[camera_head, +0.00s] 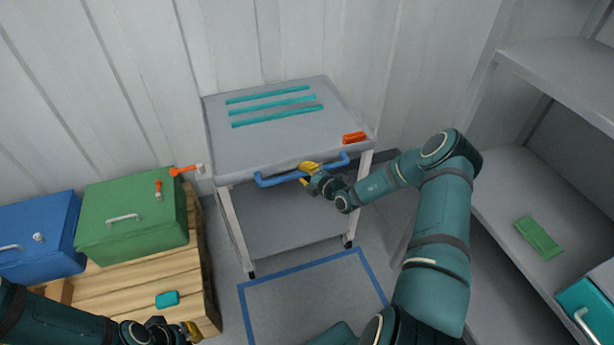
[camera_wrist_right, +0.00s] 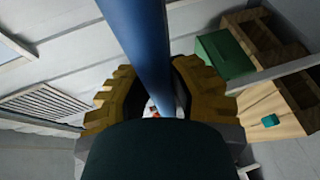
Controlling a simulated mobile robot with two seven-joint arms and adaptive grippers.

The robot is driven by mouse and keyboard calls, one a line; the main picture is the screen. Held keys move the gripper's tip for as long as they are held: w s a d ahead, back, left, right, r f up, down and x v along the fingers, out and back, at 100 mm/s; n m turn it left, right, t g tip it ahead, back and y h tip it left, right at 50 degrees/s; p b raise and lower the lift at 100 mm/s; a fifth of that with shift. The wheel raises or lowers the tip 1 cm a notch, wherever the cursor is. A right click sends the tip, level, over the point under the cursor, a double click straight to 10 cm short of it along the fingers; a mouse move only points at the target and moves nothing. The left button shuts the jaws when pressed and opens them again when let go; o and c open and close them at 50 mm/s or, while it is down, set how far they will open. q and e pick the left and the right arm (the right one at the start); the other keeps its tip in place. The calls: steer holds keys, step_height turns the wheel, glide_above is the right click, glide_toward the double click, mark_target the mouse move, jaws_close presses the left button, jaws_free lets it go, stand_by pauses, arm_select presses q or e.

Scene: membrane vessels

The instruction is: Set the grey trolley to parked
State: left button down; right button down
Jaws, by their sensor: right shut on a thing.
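The grey trolley (camera_head: 270,145) stands against the back wall in the head view, with teal strips on its top. A blue handle bar (camera_head: 272,182) runs along its front edge. My right gripper (camera_head: 309,174) is shut on the handle, right of its middle. In the right wrist view the blue bar (camera_wrist_right: 142,50) passes between the yellow fingers (camera_wrist_right: 160,100). A blue rectangle outline (camera_head: 312,262) is marked on the floor in front of the trolley, and the trolley stands behind it. My left gripper (camera_head: 180,332) is low at the bottom left, away from the trolley; its fingers are unclear.
An orange block (camera_head: 354,137) lies on the trolley top. A wooden crate (camera_head: 150,280) at left carries a green box (camera_head: 135,222), a blue box (camera_head: 38,240) and a small teal item (camera_head: 167,299). Grey shelving (camera_head: 500,215) stands at right. The outlined floor is clear.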

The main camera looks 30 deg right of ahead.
steer(key=shift+w, duration=0.35)
steer(key=c, duration=0.8)
jaws_free()
steer(key=shift+s, duration=0.1)
steer(key=shift+c, duration=0.2)
steer(key=v, duration=1.2)
steer(key=shift+r, duration=0.1)
